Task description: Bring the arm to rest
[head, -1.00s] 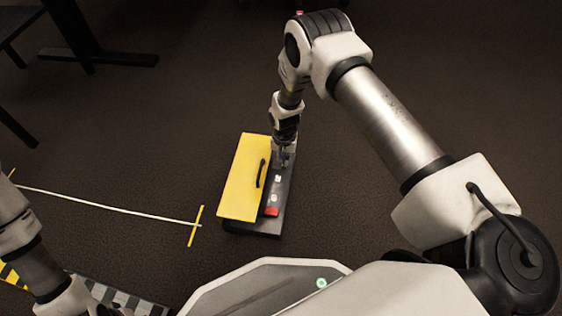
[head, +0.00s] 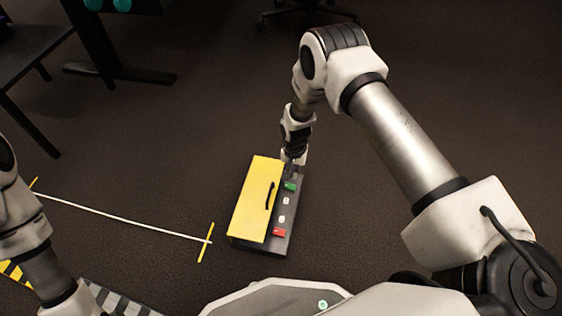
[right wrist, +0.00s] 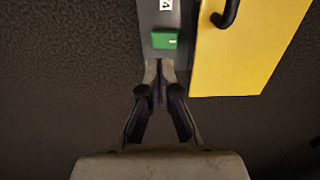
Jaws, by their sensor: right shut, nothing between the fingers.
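My right arm reaches from the right over the panel box. My right gripper (head: 292,163) is at the far end of the panel; in the right wrist view the gripper (right wrist: 159,66) is shut and empty, its tips just beside the green button (right wrist: 164,41). I cannot tell whether they touch the panel. The grey panel (head: 276,245) has a yellow lid (head: 255,200) with a black handle (head: 269,195). The green button also shows in the head view (head: 290,186), with white labelled keys and a red button (head: 279,232) along the strip. My left gripper is out of view; only my left arm shows.
A white line (head: 125,219) with a yellow end mark (head: 206,243) runs on the dark floor left of the panel. Black-and-white and yellow striped tape lies at lower left. A dark table (head: 38,75) stands at upper left. Floor right of the panel is clear.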

